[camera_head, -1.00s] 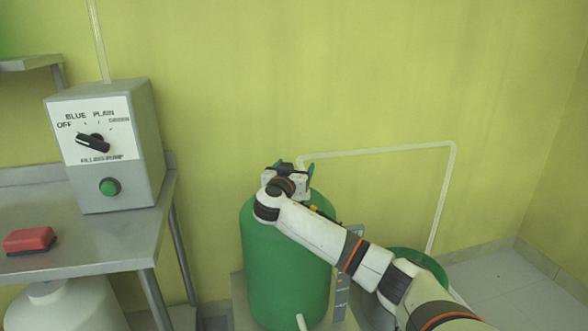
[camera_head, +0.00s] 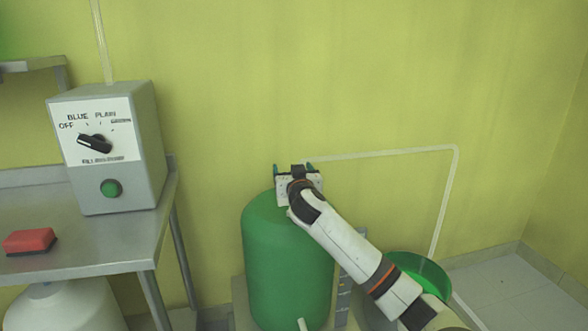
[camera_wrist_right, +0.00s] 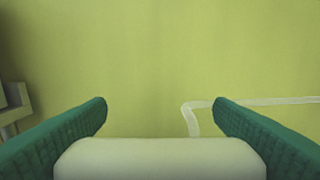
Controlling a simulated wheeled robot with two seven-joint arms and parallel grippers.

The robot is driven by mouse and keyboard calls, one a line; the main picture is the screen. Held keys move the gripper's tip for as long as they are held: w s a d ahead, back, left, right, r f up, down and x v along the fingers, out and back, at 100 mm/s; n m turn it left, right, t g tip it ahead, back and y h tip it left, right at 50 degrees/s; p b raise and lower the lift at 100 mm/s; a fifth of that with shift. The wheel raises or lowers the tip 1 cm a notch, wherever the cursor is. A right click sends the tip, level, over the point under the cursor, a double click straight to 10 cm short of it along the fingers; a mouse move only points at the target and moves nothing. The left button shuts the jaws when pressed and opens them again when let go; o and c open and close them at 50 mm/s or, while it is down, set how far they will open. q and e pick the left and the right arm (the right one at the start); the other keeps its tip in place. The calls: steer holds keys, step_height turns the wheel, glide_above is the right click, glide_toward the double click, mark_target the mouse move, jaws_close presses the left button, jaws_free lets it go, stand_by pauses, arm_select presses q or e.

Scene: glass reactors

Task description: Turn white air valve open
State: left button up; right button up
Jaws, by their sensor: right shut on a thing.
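The green tank (camera_head: 285,260) stands upright in the middle of the head view. My right gripper (camera_head: 297,170) is over its top, and the hand hides the valve there. In the right wrist view, a smooth white piece, seemingly the white air valve (camera_wrist_right: 160,160), lies between the two green fingers of my right gripper (camera_wrist_right: 160,105), which is shut on it. Its lower part is cut off by the picture edge. My left gripper is in neither view.
A grey control box (camera_head: 145,150) with a black knob (camera_head: 95,144) and green button (camera_head: 110,189) stands on the metal table (camera_head: 95,245). A red block (camera_head: 29,241) lies there too. A thin white pipe (camera_head: 400,152) runs along the wall. A green bucket (camera_head: 425,270) is right of the tank.

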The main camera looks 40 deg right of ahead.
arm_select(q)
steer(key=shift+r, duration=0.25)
arm_select(e)
steer(key=shift+n+t+y, duration=0.3)
steer(key=shift+n+y, duration=0.1)
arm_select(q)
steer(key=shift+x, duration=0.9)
arm_select(e)
steer(key=shift+a+f+y, duration=0.1)
steer(key=shift+y, duration=0.2)
steer(key=o, duration=1)
